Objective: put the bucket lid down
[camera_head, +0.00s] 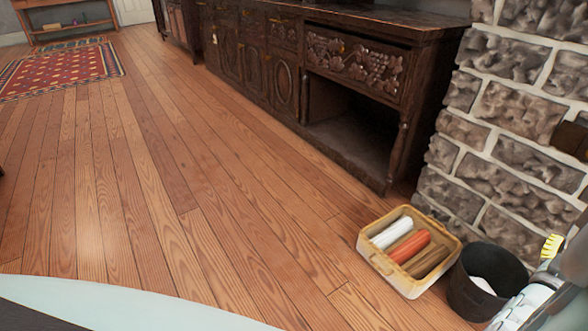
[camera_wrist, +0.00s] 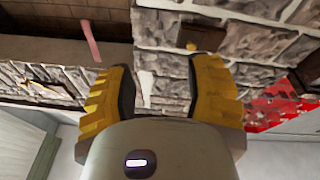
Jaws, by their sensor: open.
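A dark bucket (camera_head: 484,281) stands on the floor at the lower right of the head view, beside the stone wall. Its top is open, and something white lies inside. I cannot make out a separate bucket lid in either view. My gripper shows in the wrist view (camera_wrist: 158,68), with its two yellow, ridged fingers apart and nothing held between them. In the head view, a yellow finger (camera_head: 551,246) shows at the right edge, close to the bucket. The rest of the gripper is cut off there.
A yellowish crate (camera_head: 411,290) with white, orange and brown rolls stands left of the bucket. A dark carved wooden cabinet (camera_head: 275,75) runs behind, ending near the stone wall (camera_head: 515,110). The wooden floor (camera_head: 150,190) on the left is clear up to a patterned rug (camera_head: 62,70).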

